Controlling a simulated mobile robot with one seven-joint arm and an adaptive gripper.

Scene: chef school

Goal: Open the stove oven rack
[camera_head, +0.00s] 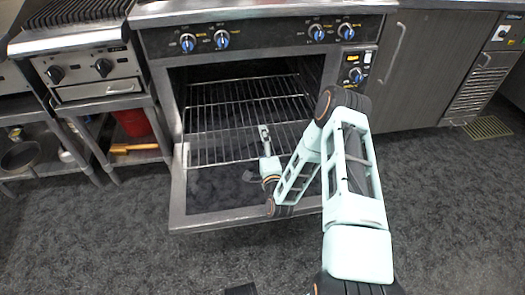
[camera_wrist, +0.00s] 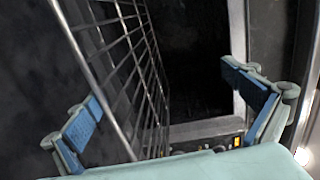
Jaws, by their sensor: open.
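The oven rack (camera_head: 210,163) is a wire grid in the stove oven. The oven door (camera_head: 245,217) is folded down open, and the front of the rack reaches out over its inner side. My gripper (camera_head: 264,132) is at the front part of the rack, right of its middle. In the wrist view my gripper (camera_wrist: 165,110) has its two blue-padded fingers wide apart. The rack's front bar (camera_wrist: 92,80) and wires run through the space between the fingers in that picture, nearer the left finger. I see no finger clamped on the bar; exact contact is unclear.
The stove (camera_head: 265,36) has blue-marked knobs above the oven. A dark cabinet (camera_head: 420,70) stands at right. The grey carpet (camera_head: 440,200) is clear.

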